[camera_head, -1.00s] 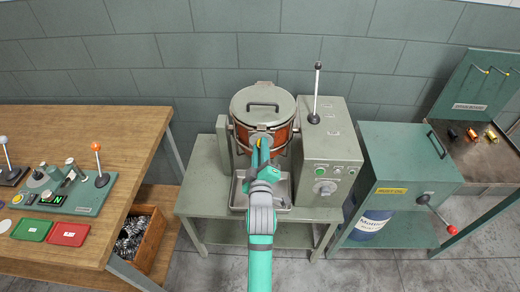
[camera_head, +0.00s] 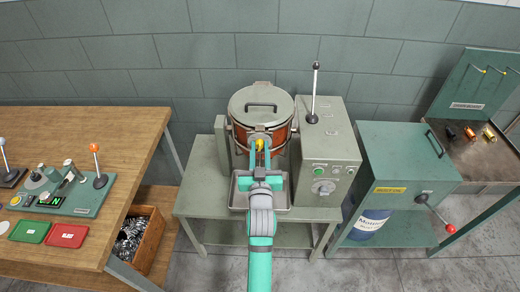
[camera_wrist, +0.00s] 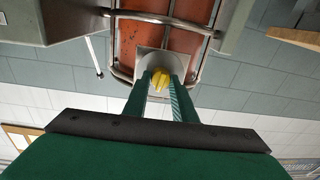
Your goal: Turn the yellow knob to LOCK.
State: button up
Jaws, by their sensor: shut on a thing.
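In the head view the knob (camera_head: 259,144) shows as a small yellow spot under the drum's lid. My gripper (camera_head: 261,153) reaches up to it from the front. In the wrist view the two fingers of my gripper (camera_wrist: 160,84) stand on either side of the knob, shut on it. Part of the knob is hidden by the fingers. No LOCK mark can be read.
The drum (camera_head: 240,137) has a grey lid (camera_head: 262,92) and stands on a green-grey table. A control box (camera_head: 328,160) with an upright lever (camera_head: 314,90) stands close on the right. A metal tray (camera_head: 283,214) lies below. A wooden bench (camera_head: 130,135) is at the left.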

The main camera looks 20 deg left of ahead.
jog(key=shift+m, duration=3.6)
jog(key=shift+r, duration=0.1)
jog(key=o, duration=1)
jog(key=shift+o, duration=0.2)
jog(key=v, duration=1)
jog(key=shift+s+f, duration=0.25)
jog(key=shift+s, duration=0.1)
